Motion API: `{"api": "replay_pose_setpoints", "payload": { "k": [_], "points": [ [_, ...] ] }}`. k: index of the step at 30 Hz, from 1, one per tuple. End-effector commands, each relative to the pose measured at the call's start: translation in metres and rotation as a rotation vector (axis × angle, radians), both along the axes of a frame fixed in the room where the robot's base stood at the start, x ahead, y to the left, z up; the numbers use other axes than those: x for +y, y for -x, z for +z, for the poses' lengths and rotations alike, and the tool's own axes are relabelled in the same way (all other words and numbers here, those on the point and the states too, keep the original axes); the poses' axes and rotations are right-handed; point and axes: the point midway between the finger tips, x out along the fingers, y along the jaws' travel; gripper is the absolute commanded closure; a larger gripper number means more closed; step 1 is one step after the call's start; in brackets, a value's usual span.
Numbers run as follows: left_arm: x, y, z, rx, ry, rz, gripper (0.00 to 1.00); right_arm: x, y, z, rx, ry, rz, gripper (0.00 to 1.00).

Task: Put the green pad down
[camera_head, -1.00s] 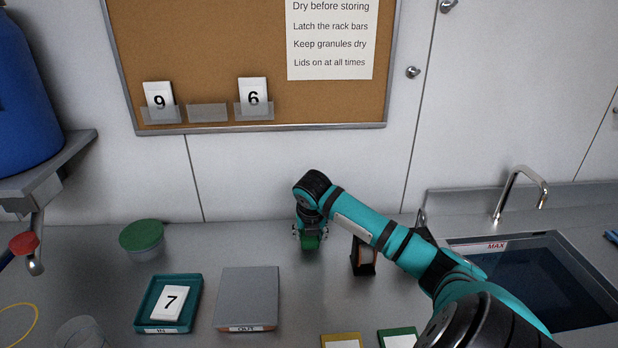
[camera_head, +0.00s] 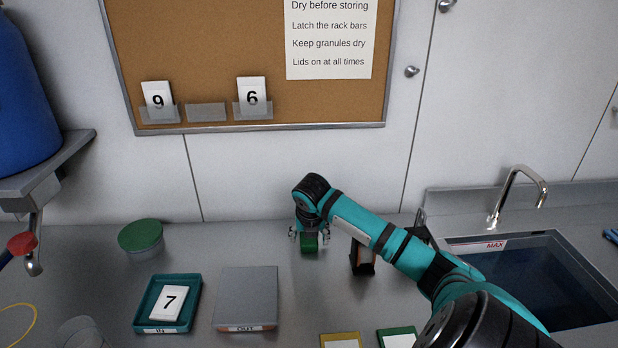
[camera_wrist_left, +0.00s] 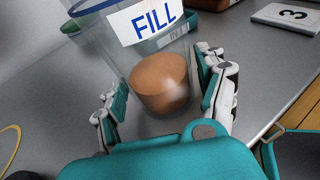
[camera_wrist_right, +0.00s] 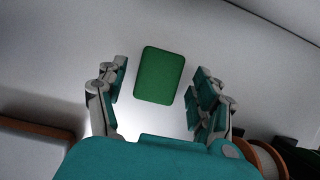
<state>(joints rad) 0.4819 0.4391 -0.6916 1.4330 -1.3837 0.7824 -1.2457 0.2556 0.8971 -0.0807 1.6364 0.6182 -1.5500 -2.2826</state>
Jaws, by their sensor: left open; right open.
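The green pad (camera_head: 310,243) is on the grey counter below my right gripper (camera_head: 310,236) in the head view. In the right wrist view the pad (camera_wrist_right: 160,75) lies flat, just beyond the gap between the fingertips. My right gripper (camera_wrist_right: 158,92) is open, with space between the pad and the fingers on both sides. My left gripper (camera_wrist_left: 165,95) shows only in its wrist view. It is open, with its fingers on either side of a clear cup (camera_wrist_left: 125,60) labelled FILL, which has a brown round shape at its bottom.
A dark holder (camera_head: 362,258) stands close to the right of my right gripper. The sink (camera_head: 540,275) is at the right.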

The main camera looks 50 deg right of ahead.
Motion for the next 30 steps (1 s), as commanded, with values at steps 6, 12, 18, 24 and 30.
{"api": "replay_pose_setpoints", "payload": {
  "k": [6, 12, 18, 24, 30],
  "points": [
    [0.000, 0.000, 0.000, 0.000, 0.000, 0.000, 0.27, 0.009, 0.010, 0.038, -0.004, 0.006, 0.004, 0.32],
    [0.000, 0.000, 0.000, 0.000, 0.000, 0.000, 0.27, 0.021, 0.022, 0.077, -0.003, 0.005, 0.003, 0.32],
    [0.000, 0.000, 0.000, 0.000, 0.000, 0.000, 0.27, 0.029, 0.029, 0.102, -0.002, 0.002, 0.002, 0.32],
    [0.000, 0.000, 0.000, 0.000, 0.000, 0.000, 0.27, 0.032, 0.032, 0.109, -0.001, 0.002, 0.001, 0.32],
    [0.000, 0.000, 0.000, 0.000, 0.000, 0.000, 0.27, 0.032, 0.032, 0.109, 0.000, 0.001, 0.001, 0.32]
  ]
}}
